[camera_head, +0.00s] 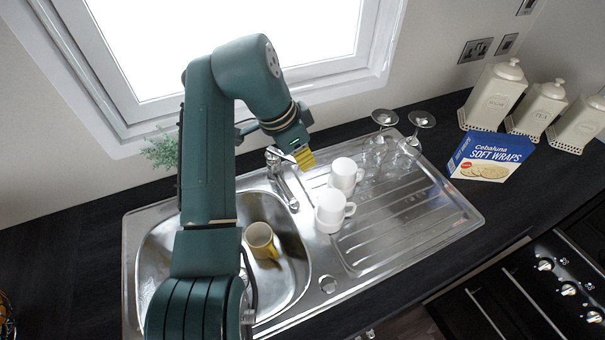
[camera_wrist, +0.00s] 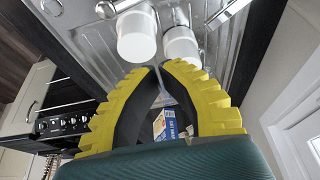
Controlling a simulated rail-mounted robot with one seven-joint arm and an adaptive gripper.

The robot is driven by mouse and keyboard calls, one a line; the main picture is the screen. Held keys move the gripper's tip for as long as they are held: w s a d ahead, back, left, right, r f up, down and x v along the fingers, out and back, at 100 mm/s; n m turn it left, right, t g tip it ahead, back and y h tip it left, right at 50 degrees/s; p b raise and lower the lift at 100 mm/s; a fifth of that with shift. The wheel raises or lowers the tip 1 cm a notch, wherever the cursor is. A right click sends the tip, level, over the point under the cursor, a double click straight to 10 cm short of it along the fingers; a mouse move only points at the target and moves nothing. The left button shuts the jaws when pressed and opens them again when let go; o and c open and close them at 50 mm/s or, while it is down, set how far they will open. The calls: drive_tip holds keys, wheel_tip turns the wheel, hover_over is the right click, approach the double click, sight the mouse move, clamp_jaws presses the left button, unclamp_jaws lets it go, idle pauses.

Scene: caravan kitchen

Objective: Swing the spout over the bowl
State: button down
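The chrome tap (camera_head: 283,180) stands at the back edge of the sink, between the bowl and the drainer. Its upper part is close to my gripper, and the spout's exact direction is hard to tell. The steel bowl (camera_head: 290,250) is left of the tap, partly hidden by my arm. My gripper (camera_head: 306,160) has yellow ridged fingers and is just right of the tap's top; contact cannot be told. In the wrist view the fingertips (camera_wrist: 162,67) come together with nothing visible held between them. A chrome bar (camera_wrist: 228,12) at the top right may be part of the tap.
A yellowish mug (camera_head: 261,240) lies in the bowl. Two white cups (camera_head: 331,211) (camera_head: 345,174) stand on the drainer (camera_head: 410,215), below and right of my gripper. Upturned glasses (camera_head: 384,118) stand behind them.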

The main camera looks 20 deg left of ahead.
sight(284, 187)
wheel_tip(284, 187, down, 9)
drive_tip(key=p, duration=0.2)
drive_tip(key=shift+s+a+p, duration=0.2)
drive_tip(key=shift+s+p, duration=0.1)
drive_tip(key=shift+p, duration=0.05)
